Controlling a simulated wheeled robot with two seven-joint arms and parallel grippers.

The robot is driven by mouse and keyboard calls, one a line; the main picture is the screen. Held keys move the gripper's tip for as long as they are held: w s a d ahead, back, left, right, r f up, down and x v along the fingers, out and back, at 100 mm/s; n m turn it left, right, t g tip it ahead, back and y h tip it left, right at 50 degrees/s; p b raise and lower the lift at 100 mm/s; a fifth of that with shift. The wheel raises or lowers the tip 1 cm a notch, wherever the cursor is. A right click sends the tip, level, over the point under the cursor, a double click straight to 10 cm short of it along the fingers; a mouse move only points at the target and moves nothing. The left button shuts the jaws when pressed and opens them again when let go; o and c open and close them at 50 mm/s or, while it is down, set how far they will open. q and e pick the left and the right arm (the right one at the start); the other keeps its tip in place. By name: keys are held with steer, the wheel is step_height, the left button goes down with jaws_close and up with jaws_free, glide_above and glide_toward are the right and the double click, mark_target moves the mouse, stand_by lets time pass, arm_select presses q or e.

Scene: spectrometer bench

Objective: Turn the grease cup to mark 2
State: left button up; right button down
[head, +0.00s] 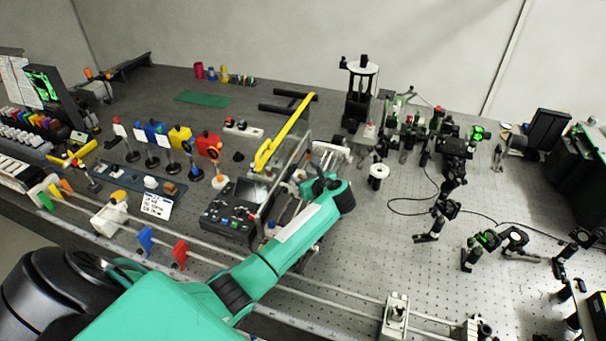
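My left arm, teal with black joints, reaches in from the lower left to the middle of the bench. Its gripper (334,152) is partly hidden by the wrist and lies among small parts beside the yellow bar; its finger gap cannot be made out. I cannot pick out the grease cup or its marks for certain; it may be hidden by my wrist or too small. A white-topped round part (378,171) stands on the bench just right of the gripper, apart from it. My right gripper is not in view.
A yellow bar (284,132) and a clear panel stand left of my gripper. A dark control box (234,210) with a screen is further left. A tall black stand (360,92) rises behind. Optics mounts and cables fill the right. Rails run along the front edge.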

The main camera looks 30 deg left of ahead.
arm_select(q)
steer(key=shift+w+a+f, duration=0.15)
steer(key=shift+a, duration=0.15)
steer(key=shift+c, duration=0.5)
jaws_close()
